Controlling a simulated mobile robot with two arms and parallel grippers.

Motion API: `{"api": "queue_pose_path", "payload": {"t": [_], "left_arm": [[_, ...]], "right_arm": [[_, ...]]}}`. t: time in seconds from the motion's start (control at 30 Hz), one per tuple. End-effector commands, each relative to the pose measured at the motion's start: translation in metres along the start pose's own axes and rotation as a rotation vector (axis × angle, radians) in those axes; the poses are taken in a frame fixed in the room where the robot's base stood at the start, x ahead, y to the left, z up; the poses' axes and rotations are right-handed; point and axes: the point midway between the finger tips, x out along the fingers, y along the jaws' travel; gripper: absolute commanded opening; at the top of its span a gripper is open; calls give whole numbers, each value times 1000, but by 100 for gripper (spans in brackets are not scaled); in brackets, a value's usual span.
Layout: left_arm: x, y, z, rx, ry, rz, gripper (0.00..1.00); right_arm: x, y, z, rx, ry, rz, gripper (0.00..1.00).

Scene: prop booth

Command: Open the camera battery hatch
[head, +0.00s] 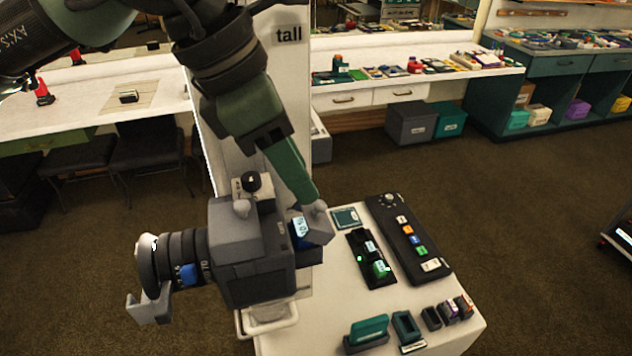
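The dark grey camera (236,245) stands at the left of the white cart top, its lens (172,262) pointing left. On its right side, a grey flap-like part (318,232) sticks out. Beside this flap, a blue piece with a pale label (301,228) shows, seemingly in the battery opening. My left gripper (316,208) reaches down from above, its tip at the top of the flap, apparently touching it. Only one finger shows clearly, so its opening is hidden. My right gripper is not in view.
The cart top (335,290) holds a black charger-like tray (372,258), a long dark panel with coloured keys (410,240), a green block in a dark holder (368,330) and several small dark blocks. A white column labelled "tall" (289,34) stands behind the camera.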

Motion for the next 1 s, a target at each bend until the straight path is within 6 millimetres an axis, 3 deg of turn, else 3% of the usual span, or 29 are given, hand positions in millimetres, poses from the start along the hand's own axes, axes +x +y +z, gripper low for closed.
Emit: {"api": "queue_pose_path", "payload": {"t": [0.1, 0.3, 0.63, 0.8, 1.0], "left_arm": [[18, 0, 0, 1, 3, -3, 39], [41, 0, 1, 0, 0, -3, 39], [47, 0, 1, 0, -3, -2, 39], [47, 0, 1, 0, -3, -2, 0], [47, 0, 2, 0, 1, -2, 0]], "right_arm": [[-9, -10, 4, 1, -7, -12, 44], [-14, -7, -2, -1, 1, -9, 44], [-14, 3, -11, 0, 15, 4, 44], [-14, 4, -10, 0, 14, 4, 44], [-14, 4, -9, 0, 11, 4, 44]]}}
